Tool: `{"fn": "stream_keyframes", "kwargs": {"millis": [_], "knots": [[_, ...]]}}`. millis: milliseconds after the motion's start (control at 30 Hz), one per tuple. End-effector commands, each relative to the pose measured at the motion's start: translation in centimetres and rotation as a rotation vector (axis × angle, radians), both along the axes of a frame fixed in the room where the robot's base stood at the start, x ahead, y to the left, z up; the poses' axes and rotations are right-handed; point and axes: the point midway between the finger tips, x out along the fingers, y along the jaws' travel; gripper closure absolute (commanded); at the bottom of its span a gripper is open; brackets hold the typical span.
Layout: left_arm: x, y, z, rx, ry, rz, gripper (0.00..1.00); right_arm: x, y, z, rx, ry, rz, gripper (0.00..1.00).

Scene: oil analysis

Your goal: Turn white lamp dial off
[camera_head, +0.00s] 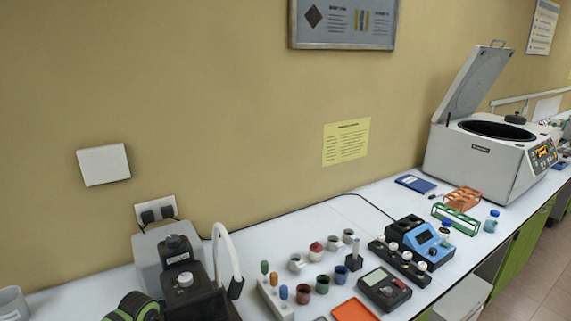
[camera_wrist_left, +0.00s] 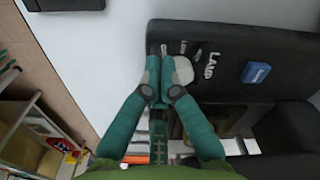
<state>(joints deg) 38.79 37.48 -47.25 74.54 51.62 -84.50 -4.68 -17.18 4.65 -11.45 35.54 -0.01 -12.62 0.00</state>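In the left wrist view, the white dial (camera_wrist_left: 183,70) sits on a black device (camera_wrist_left: 222,40) beside white lettering that reads like "LAMP". My left gripper (camera_wrist_left: 160,62) has teal fingers drawn together, with only a thin gap between the tips. The tips are just left of the dial and overlap its edge in this view; I cannot tell whether they touch it. The dial's setting is not readable. In the head view, a black device (camera_head: 205,303) stands at the bottom left with a white gooseneck (camera_head: 228,255) beside it. My right gripper is not in view.
A blue switch (camera_wrist_left: 256,73) is right of the dial. In the head view, several small cups, a black meter (camera_head: 384,290), an orange tray (camera_head: 354,311) and an open centrifuge (camera_head: 485,155) stand to the right.

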Motion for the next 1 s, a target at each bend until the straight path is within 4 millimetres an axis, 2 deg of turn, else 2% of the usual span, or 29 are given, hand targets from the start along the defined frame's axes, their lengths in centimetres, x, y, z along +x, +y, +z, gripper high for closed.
{"fn": "stream_keyframes", "kwargs": {"millis": [567,1000], "knots": [[-1.0,-0.3,-0.1,-0.003,0.004,-0.006,1.0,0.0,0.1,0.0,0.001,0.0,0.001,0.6],[-1.0,-0.1,4.8,-0.001,0.004,-0.003,1.0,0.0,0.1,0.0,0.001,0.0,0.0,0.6]]}}
